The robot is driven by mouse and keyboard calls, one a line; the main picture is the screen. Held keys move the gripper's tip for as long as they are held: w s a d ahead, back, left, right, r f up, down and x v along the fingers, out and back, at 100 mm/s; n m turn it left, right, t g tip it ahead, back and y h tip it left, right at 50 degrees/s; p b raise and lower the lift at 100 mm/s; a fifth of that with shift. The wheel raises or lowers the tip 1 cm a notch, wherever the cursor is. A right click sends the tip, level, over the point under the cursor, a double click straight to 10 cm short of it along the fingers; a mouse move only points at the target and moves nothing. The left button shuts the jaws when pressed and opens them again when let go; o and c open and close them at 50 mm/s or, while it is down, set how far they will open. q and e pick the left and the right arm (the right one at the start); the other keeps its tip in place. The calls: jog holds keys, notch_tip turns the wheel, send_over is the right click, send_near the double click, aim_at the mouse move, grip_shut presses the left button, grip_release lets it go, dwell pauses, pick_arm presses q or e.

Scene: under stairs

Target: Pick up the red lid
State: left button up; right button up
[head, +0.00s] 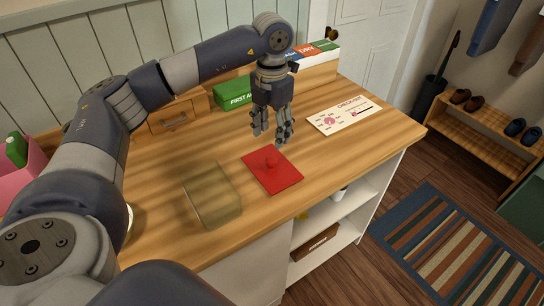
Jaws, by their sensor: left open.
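The red lid (285,179) is a flat square with a small round knob on top. It lies on the wooden worktop near the front edge. My left gripper (271,136) points down just above and behind the lid, with its fingers apart and nothing between them. A gap between the fingertips and the knob seems to show, but its height is hard to judge. A see-through, yellowish box (212,196) stands on the worktop to the left of the lid, apart from it. My right gripper is not in view.
A small wooden drawer unit (171,121) stands at the back left, a pink container (22,172) at the far left. Open shelves (335,215) lie under the front edge. The worktop around the lid is clear.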

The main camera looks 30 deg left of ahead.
aim_at(272, 159)
pick_arm(q)
jog(key=f, duration=0.1)
jog(key=s+f, duration=0.1)
jog(key=d+f, duration=0.1)
jog(key=shift+s+f+p, duration=0.15)
jog(key=shift+f+p, duration=0.15)
jog(key=shift+p, duration=0.05)
notch_tip(272, 159, down, 2)
jog(key=shift+a+f+p, duration=0.1)
jog(key=shift+a+p, duration=0.05)
jog(key=shift+p, duration=0.5)
notch_tip(272, 159, down, 3)
jog(key=shift+r+p, duration=0.1)
jog(key=shift+p, duration=0.25)
jog(key=shift+f, duration=0.2)
jog(key=c, duration=0.9)
jog(key=shift+c, duration=0.7)
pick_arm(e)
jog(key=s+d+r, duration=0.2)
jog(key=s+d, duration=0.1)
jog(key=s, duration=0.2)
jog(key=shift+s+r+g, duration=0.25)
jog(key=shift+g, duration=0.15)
